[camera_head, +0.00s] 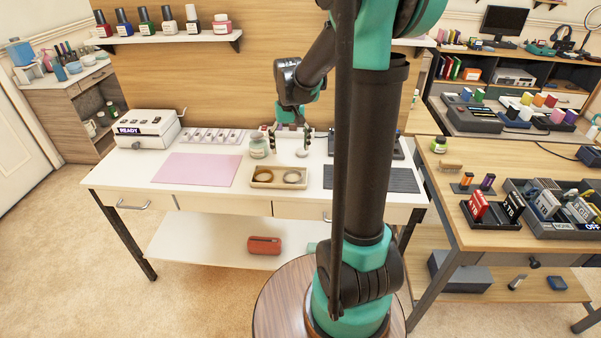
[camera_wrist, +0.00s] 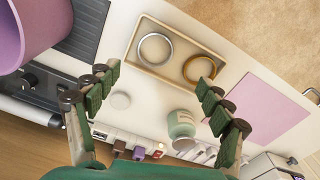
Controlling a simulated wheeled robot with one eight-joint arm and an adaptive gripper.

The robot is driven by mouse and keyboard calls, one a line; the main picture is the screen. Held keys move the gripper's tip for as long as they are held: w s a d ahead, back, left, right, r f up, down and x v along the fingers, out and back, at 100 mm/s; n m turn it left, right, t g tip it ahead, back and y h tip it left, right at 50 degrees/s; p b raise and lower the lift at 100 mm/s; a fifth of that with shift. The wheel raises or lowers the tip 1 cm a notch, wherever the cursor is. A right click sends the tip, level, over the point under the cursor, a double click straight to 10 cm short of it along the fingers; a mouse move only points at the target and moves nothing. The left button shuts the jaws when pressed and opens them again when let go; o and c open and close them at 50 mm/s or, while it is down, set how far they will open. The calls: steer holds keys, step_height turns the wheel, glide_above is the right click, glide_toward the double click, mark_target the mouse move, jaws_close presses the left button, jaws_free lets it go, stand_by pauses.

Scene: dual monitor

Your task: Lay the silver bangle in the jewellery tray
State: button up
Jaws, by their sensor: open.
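The jewellery tray (camera_head: 280,187) is a shallow, light-wood tray on the white table. In the wrist view, the tray (camera_wrist: 165,73) holds the silver bangle (camera_wrist: 139,50) on the left and a gold bangle (camera_wrist: 184,68) on the right. Both lie flat inside it, apart from each other. In the head view the silver bangle (camera_head: 293,183) is the right ring. My gripper (camera_head: 289,143) is open and empty above the table, behind the tray. In the wrist view, my gripper's fingers (camera_wrist: 160,88) are spread wide, with no bangle between them.
A jar (camera_wrist: 181,128) and white disc (camera_wrist: 120,100) sit close under my fingers. A pink mat (camera_head: 198,169) lies left of the tray, a dark mat (camera_head: 372,179) right. A large purple round object (camera_wrist: 35,25) shows in the wrist view.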

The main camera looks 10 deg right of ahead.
steer(key=s+d+f+t, duration=0.1)
steer(key=s+f+t, duration=0.1)
steer(key=s, duration=0.8)
steer(key=s+d+f+t, duration=0.1)
steer(key=s+f, duration=0.4)
steer(key=s, duration=0.5)
steer(key=shift+s+d+n+t, duration=0.25)
steer(key=shift+d+n+t, duration=0.1)
steer(key=shift+t, duration=0.15)
